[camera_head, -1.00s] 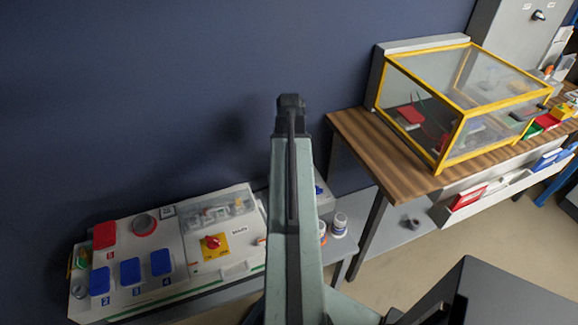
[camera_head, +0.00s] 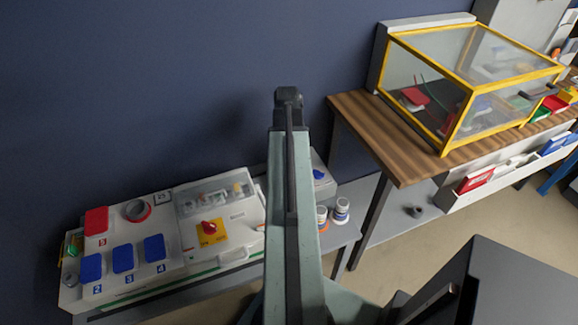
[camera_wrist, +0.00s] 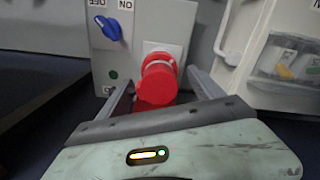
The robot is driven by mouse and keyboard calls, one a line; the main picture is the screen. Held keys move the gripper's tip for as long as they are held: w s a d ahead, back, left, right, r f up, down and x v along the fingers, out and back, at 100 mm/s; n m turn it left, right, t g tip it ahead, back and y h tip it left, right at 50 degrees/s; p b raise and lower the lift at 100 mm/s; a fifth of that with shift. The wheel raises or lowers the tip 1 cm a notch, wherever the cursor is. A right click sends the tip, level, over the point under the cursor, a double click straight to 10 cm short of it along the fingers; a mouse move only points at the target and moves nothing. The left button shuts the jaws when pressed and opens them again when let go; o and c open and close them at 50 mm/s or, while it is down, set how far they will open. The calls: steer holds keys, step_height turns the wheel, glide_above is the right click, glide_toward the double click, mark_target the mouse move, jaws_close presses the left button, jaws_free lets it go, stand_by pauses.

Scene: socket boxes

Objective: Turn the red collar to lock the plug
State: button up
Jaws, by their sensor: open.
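In the wrist view, a red plug with a red collar (camera_wrist: 158,61) sticks out from a light plate on the front of a grey socket box (camera_wrist: 122,52). Its rounded red end (camera_wrist: 156,90) points toward me. Where collar and plug meet is hard to tell. My gripper (camera_wrist: 160,86) is open, with one finger on each side of the red part; there appears to be a gap on both sides. In the head view, the grey box (camera_head: 319,187) shows partly behind my arm, with its blue knob. The red collar and my fingertips are hidden there.
A blue knob (camera_wrist: 109,29) sits on the box, up and left of the collar. A white panel (camera_head: 219,260) with blue and red covers stands left. Bottles (camera_head: 341,211) stand right of the box. A yellow-framed case (camera_head: 463,106) rests on the wooden table (camera_head: 400,166).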

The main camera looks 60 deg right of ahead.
step_height(320, 180, down, 3)
steer(key=shift+r+b, duration=0.1)
steer(key=shift+b, duration=0.6)
steer(key=shift+r, duration=0.15)
